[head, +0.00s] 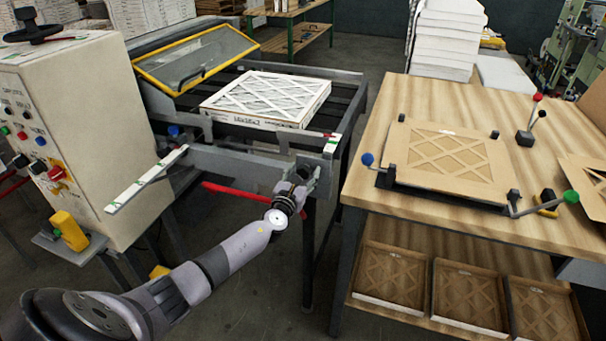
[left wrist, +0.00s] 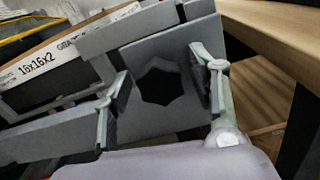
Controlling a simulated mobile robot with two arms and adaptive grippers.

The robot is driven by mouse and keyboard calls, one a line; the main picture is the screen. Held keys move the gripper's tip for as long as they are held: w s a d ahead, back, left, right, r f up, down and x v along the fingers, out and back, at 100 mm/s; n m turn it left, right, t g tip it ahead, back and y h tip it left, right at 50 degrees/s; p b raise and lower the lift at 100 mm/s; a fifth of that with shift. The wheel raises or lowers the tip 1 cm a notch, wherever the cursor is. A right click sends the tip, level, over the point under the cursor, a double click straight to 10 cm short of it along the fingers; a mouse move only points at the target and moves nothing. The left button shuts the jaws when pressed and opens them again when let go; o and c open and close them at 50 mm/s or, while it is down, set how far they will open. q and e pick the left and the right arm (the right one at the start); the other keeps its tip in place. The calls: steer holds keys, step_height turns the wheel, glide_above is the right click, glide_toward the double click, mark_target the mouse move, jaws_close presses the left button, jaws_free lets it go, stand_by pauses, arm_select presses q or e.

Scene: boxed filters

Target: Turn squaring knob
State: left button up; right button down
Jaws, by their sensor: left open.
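The squaring knob, a black lobed knob (left wrist: 161,84), shows in the left wrist view against a grey plate (left wrist: 134,128). My left gripper (left wrist: 157,66) is open, with one finger on each side of the knob. A gap shows between each finger and the knob, and I cannot tell how far off the knob is in depth. In the head view my left gripper (head: 303,179) is at the machine's front right corner, and the knob cannot be made out there. A boxed filter (head: 266,97) marked 16x16x2 lies on the machine (head: 240,160). My right gripper is not in view.
A red bar (head: 238,193) sticks out in front of the machine, close to my left arm. A control cabinet (head: 85,130) stands at left. A wooden bench (head: 400,110) with a filter frame jig (head: 445,160) stands close on the right, with several frames on its lower shelf.

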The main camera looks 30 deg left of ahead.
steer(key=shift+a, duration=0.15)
arm_select(q)
steer(key=c, duration=1.2)
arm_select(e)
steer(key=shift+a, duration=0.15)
